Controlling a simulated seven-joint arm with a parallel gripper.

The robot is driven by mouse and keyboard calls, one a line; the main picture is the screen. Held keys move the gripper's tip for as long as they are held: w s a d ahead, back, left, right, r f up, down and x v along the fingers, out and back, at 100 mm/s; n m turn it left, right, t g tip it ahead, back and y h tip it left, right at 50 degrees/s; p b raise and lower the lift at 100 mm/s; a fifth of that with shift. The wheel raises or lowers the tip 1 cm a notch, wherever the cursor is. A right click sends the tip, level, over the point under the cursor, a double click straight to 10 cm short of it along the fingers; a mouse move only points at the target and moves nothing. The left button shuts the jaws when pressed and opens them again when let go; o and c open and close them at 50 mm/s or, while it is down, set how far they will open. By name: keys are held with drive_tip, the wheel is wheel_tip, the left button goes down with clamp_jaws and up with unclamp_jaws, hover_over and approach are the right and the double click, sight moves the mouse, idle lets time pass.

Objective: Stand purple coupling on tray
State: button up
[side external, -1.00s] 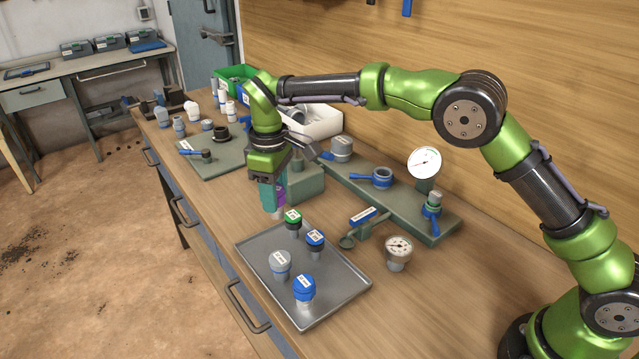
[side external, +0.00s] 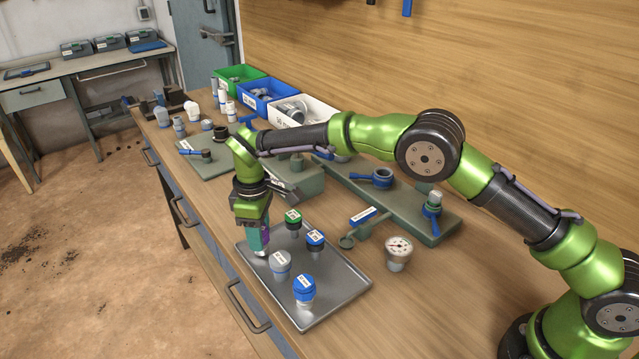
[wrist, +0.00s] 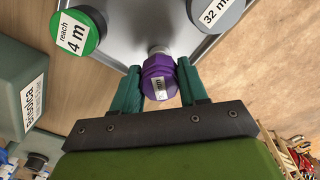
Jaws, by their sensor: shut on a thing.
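The purple coupling (wrist: 160,78) has a pale lower end and a white label. My gripper (side external: 257,240) is shut on it, with a teal finger on each side of it in the wrist view (wrist: 161,88). In the side view the fingers mostly hide the coupling; its pale lower end (side external: 262,253) shows below them. It looks roughly upright over the left part of the grey metal tray (side external: 338,276). I cannot tell whether its foot touches the tray.
The tray holds a green-capped part (side external: 293,220), a dark-blue-capped part (side external: 315,239), a grey-capped part (side external: 280,264) and a blue-capped part (side external: 304,288). A gauge (side external: 398,252) stands right of the tray. A grey-green block (side external: 298,180) stands behind. The tray's right side is bare.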

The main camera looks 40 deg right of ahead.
drive_tip(key=shift+f, duration=0.2)
drive_tip(key=shift+f, duration=0.15)
drive_tip(key=o, duration=1.1)
drive_tip(key=shift+o, duration=0.2)
